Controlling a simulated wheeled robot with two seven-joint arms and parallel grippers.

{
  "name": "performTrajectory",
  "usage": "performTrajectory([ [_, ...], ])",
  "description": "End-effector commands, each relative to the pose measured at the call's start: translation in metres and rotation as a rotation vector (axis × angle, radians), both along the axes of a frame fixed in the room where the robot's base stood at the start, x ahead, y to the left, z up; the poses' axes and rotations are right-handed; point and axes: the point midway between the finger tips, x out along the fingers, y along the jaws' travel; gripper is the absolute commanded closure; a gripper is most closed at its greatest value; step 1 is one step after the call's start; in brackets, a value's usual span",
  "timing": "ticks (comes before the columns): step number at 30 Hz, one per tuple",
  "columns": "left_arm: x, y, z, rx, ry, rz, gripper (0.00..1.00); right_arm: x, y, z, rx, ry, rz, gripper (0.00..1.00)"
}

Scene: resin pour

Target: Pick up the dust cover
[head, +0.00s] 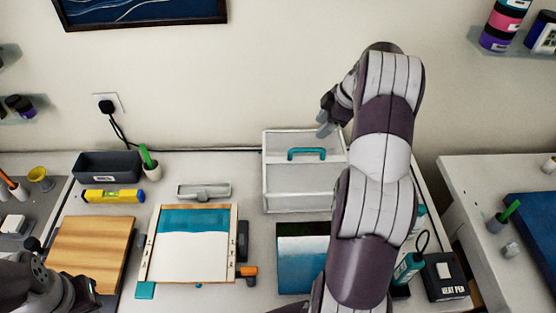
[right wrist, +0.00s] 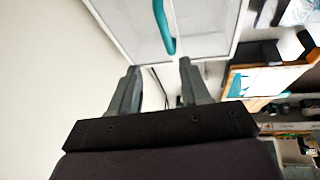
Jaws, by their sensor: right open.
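The dust cover (head: 300,190) is a pale, box-shaped cover with a teal handle (head: 306,152) on its top. It stands on the table against the back wall, and my right arm hides part of its right side. My right gripper (head: 326,122) is at the cover's back right corner, above and behind the handle. In the right wrist view the gripper (right wrist: 158,82) is open and empty, with the teal handle (right wrist: 163,25) beyond the fingertips and apart from them. My left gripper (head: 82,292) is partly in view at the lower left; its jaw opening is unclear.
A clipped board with a teal-and-white panel (head: 190,250) lies left of the cover. A blue painting (head: 298,260) lies in front of it. A wooden board (head: 92,245), yellow level (head: 112,196) and dark bin (head: 106,166) are left. A heat pen box (head: 444,278) is right.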

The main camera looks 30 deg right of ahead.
Motion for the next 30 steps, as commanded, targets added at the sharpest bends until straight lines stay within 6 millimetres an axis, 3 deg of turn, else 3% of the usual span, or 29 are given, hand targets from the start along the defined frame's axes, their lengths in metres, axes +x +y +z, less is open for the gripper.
performTrajectory([
  [3, 0.000, 0.000, -0.006, 0.000, 0.000, 0.000, 1.00, 0.000, 0.003, -0.006, -0.024, -0.018, 0.092, 0.53],
  [7, -0.001, -0.001, -0.035, 0.000, 0.000, 0.000, 1.00, 0.008, 0.010, -0.038, -0.032, -0.023, 0.113, 0.53],
  [8, -0.001, 0.000, -0.023, 0.000, 0.002, 0.000, 1.00, 0.011, 0.012, -0.034, -0.029, -0.021, 0.113, 0.53],
  [16, 0.000, 0.000, -0.004, 0.000, 0.000, 0.000, 1.00, 0.024, 0.022, -0.068, -0.030, -0.020, 0.108, 0.53],
  [21, 0.000, 0.000, 0.022, 0.000, -0.001, 0.000, 1.00, 0.031, 0.033, -0.095, -0.028, -0.017, 0.108, 0.53],
  [25, 0.000, 0.000, 0.024, 0.000, 0.000, 0.000, 1.00, 0.036, 0.036, -0.113, -0.031, -0.020, 0.108, 0.53],
  [30, 0.000, 0.000, 0.022, 0.000, 0.000, 0.000, 1.00, 0.037, 0.036, -0.117, -0.033, -0.021, 0.107, 0.53],
])
